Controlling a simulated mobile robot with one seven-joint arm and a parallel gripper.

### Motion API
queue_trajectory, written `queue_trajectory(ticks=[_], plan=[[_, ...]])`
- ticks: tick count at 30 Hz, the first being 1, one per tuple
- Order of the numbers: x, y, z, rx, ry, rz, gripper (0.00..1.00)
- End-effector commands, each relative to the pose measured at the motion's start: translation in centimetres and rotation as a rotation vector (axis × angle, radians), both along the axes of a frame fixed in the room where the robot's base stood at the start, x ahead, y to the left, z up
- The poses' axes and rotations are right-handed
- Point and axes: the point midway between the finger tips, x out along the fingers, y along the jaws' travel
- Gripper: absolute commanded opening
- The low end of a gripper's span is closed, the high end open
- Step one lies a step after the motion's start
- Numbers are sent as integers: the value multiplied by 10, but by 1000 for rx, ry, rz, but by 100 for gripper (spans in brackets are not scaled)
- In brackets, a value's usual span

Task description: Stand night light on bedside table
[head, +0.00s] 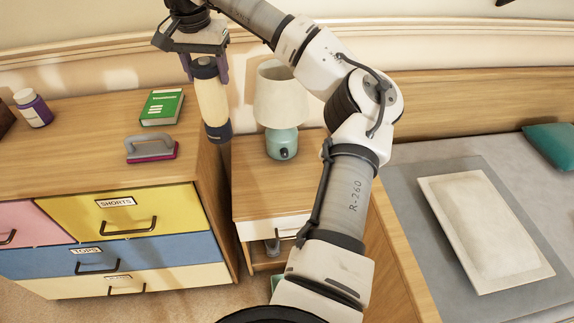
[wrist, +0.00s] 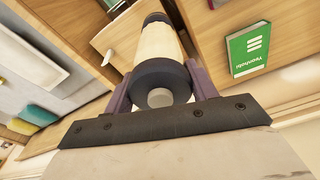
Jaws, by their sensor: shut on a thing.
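The night light (head: 212,103) is a cream cylinder with dark ends. My gripper (head: 205,73) is shut on its upper end and holds it nearly upright, tilted slightly. In the wrist view the night light (wrist: 159,45) points away between my purple fingers, its dark round cap nearest the camera. The bedside table (head: 253,192) has a wooden top and a white drawer front. In the head view the lower end of the night light shows over the gap between the dresser and the table's left edge; its exact height is hard to tell.
A teal lamp with a cream shade (head: 279,98) stands at the back of the bedside table. The front of its top looks clear. The dresser (head: 70,122) on the left holds a green book (head: 162,107), a grey-handled brush (head: 151,149) and a pill bottle (head: 34,109). A bed stands right.

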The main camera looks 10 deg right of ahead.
Motion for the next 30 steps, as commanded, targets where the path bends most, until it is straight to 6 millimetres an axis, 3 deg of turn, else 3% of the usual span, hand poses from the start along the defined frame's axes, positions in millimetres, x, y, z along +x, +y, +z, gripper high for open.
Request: queue_trajectory(ticks=[1,3,9,17,30], plan=[[11,-15,-25,6,7,-52,9],[24,-34,-52,4,5,-119,9],[41,-67,-101,3,0,-231,9],[44,-74,-143,3,2,-255,9],[43,-73,-253,3,2,-254,9]])
